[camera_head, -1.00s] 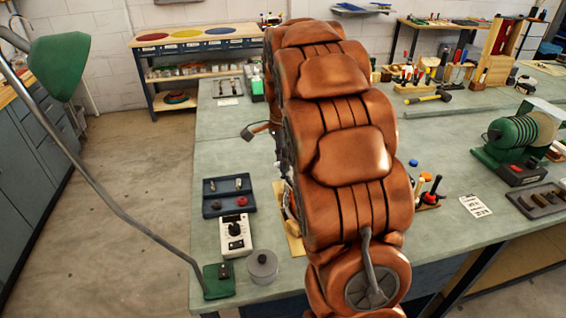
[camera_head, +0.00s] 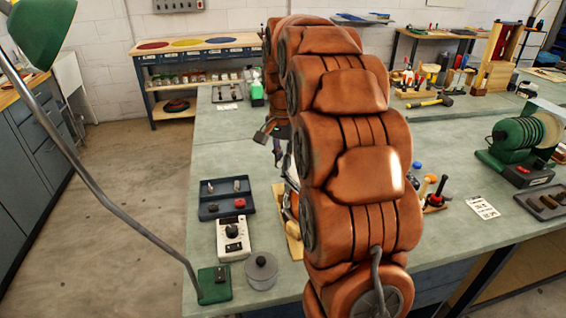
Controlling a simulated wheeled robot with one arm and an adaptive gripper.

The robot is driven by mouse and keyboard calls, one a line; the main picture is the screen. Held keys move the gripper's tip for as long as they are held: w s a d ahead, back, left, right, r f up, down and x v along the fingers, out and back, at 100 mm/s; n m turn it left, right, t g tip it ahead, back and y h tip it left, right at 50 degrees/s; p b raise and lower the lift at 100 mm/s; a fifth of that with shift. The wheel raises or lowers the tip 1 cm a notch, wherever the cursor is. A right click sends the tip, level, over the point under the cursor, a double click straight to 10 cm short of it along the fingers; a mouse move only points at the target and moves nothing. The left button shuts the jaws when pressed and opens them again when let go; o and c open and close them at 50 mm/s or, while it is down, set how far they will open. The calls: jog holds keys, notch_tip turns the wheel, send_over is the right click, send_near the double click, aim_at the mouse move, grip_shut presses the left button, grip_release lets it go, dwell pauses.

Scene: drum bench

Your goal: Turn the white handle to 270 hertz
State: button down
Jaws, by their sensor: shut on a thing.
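My copper-coloured arm fills the middle of the head view and hides most of the work area. Dark parts of my gripper (camera_head: 277,150) show at the arm's left edge, above the bench. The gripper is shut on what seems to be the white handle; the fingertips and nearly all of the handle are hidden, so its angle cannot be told. Part of a wooden board (camera_head: 291,236) with a roundish thing on it shows beside the arm. A white box (camera_head: 233,238) with a black knob stands left of it; no hertz reading is legible.
A dark tray (camera_head: 225,198) with small parts, a lidded grey pot (camera_head: 261,271) and a green lamp base (camera_head: 214,285) stand on the left. Upright tools (camera_head: 434,191), a white card (camera_head: 482,208) and a green spool machine (camera_head: 517,143) are right.

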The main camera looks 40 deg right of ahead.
dwell(0.3)
jog(key=c, duration=1.2)
grip_release()
jog(key=shift+r, duration=0.15)
notch_tip(320, 180, up, 12)
jog(key=shift+a, duration=0.1)
dwell(0.3)
